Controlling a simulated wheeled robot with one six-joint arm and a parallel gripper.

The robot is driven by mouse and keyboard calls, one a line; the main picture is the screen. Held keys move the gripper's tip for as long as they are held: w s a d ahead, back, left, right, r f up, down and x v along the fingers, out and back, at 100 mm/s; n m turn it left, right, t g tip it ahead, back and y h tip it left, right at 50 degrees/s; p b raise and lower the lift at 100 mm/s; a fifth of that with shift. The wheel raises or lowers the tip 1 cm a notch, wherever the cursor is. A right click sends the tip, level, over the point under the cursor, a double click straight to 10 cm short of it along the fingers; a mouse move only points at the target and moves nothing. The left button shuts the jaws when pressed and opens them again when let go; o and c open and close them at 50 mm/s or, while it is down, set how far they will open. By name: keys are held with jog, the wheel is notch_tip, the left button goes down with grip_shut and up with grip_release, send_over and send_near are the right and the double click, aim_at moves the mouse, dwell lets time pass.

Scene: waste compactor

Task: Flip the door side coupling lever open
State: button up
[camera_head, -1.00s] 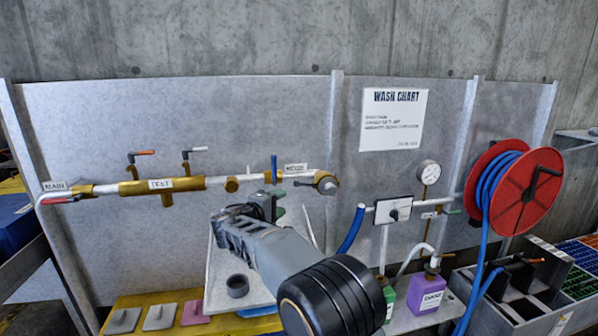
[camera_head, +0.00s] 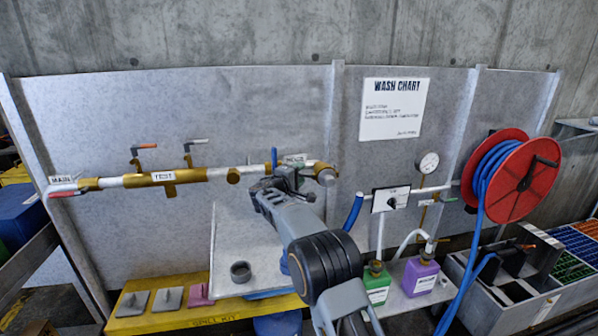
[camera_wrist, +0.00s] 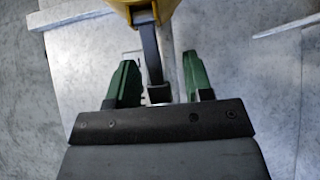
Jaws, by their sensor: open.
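The brass coupling (camera_head: 326,173) sits at the right end of the white and brass pipe in the head view, with a blue lever (camera_head: 275,157) upright just left of it. My gripper (camera_head: 290,180) is at this end of the pipe and hides part of it. In the wrist view, a dark lever (camera_wrist: 150,55) hangs from a yellow-brass fitting (camera_wrist: 145,12). My open green fingers (camera_wrist: 157,68) stand on either side of this lever, with a gap visible at the right. I cannot tell whether either finger touches it.
The grey panel (camera_head: 110,110) stands close behind the pipe. To the right are a gauge (camera_head: 428,162), a black-knobbed box (camera_head: 391,199) and a red hose reel (camera_head: 522,180). Green (camera_head: 376,284) and purple (camera_head: 420,277) bottles stand below; a yellow spill-kit bench (camera_head: 200,316) is lower left.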

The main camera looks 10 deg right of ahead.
jog(key=shift+w+d, duration=0.15)
jog(key=shift+w, duration=0.05)
jog(key=shift+c, duration=0.2)
grip_shut()
